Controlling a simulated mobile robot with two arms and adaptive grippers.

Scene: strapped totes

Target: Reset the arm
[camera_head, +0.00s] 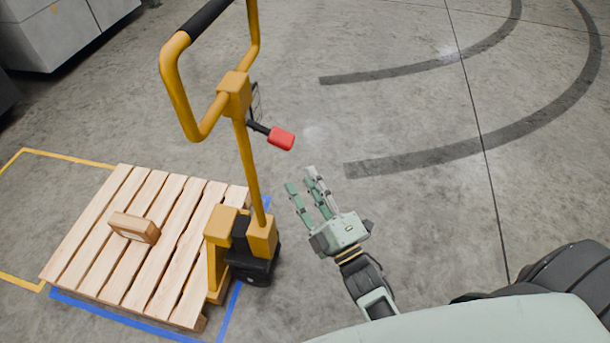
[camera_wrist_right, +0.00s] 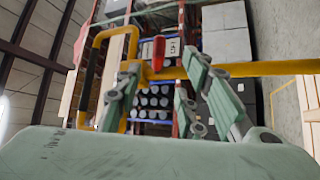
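My right gripper (camera_head: 301,179) is pale green and grey and reaches up from the bottom of the head view. Its fingers are spread apart with nothing between them, so it is open and empty. It is just right of the yellow pallet jack (camera_head: 252,165), apart from it in the picture. In the right wrist view, the right gripper's fingers (camera_wrist_right: 163,68) also stand apart, with the yellow handle (camera_wrist_right: 250,69) and red lever (camera_wrist_right: 158,52) behind them. My left gripper is not in view.
A wooden pallet (camera_head: 85,225) stands at the left with a small brown box (camera_head: 134,228) on it. The jack's red lever (camera_head: 281,138) sticks out towards my right gripper. Grey cabinets (camera_head: 60,30) are at the upper left. The concrete floor at the right is clear.

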